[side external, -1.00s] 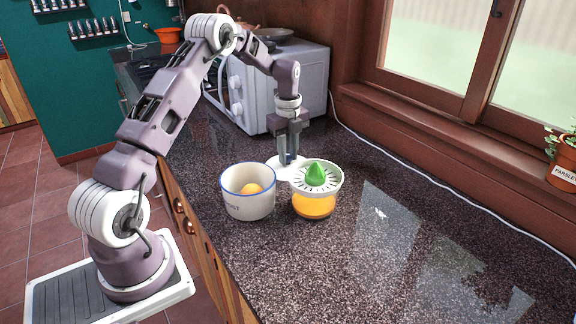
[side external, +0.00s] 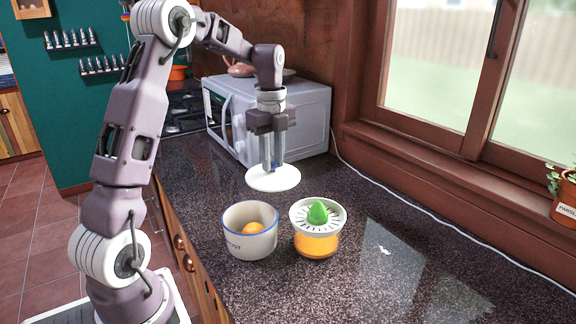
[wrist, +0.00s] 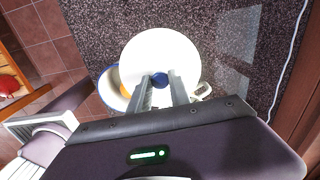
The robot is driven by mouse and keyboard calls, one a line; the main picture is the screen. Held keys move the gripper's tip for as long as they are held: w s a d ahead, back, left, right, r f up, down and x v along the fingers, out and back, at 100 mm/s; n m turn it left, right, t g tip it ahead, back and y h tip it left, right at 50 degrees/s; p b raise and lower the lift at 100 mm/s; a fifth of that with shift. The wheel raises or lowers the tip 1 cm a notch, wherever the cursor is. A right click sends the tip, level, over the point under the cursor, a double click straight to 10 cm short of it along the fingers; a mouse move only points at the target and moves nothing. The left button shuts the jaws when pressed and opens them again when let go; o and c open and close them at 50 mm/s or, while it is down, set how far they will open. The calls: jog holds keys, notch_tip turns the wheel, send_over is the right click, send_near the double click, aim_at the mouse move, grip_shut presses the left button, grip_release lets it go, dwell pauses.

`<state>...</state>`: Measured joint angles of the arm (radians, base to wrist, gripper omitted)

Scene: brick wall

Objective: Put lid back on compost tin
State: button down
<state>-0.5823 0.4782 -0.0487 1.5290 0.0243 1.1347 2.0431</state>
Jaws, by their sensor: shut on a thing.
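The compost tin (side external: 250,247) is white with a blue rim and stands open on the counter, with an orange fruit piece (side external: 253,228) inside. My gripper (side external: 272,166) is shut on the blue knob of the white round lid (side external: 285,180). It holds the lid level in the air, above and behind the tin in the side view. In the wrist view, the lid (wrist: 160,55) hides much of what is below; part of the tin's rim (wrist: 104,92) shows at its left. The blue knob (wrist: 160,80) sits between the fingers.
A juicer (side external: 317,240) with a green cone and orange juice stands close to the right of the tin. A microwave (side external: 305,115) is behind my gripper. A potted parsley plant (side external: 565,190) is at the far right. The counter's right front is clear.

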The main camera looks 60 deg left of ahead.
jog(key=s+d+r, duration=0.1)
jog(key=s+d, duration=0.4)
jog(key=s, duration=0.4)
jog(key=shift+n, duration=0.4)
jog(key=shift+s+f, duration=0.15)
jog(key=shift+f, duration=1.35)
jog(key=shift+s+f, duration=0.1)
jog(key=shift+f, duration=1.4)
jog(key=shift+f, duration=0.15)
jog(key=c, duration=0.6)
grip_release()
jog(key=shift+c, duration=0.2)
notch_tip(320, 180, up, 7)
